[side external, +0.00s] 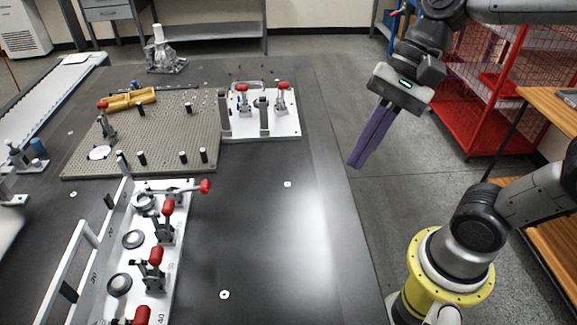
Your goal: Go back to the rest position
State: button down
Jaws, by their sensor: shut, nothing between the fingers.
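My gripper (357,163) hangs in the upper right of the side external view, past the right edge of the dark table (255,225). Its long purple fingers are together and point down and to the left. Nothing shows between them. The fingertips are apart from every object, with grey floor behind them.
A white clamp fixture (180,255) with red-handled clamps stands at the front left. A perforated plate (170,125) and a white plate with red-handled clamps (285,125) lie behind it. A red mesh cart (480,85) and wooden shelf (550,110) stand at the right. The table's right front is mostly clear.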

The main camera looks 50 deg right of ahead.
jog(key=s+d+f+n+t+h, duration=0.1)
jog(key=d+n+t+h, duration=0.1)
jog(key=d+n, duration=0.3)
jog(key=s+d+f+n+t+h, duration=0.1)
jog(key=d+n+h, duration=0.3)
jog(key=n, duration=0.4)
jog(key=shift+s+d+f+t, duration=0.4)
jog(key=shift+s+d+f, duration=0.15)
jog(key=shift+d+f, duration=0.3)
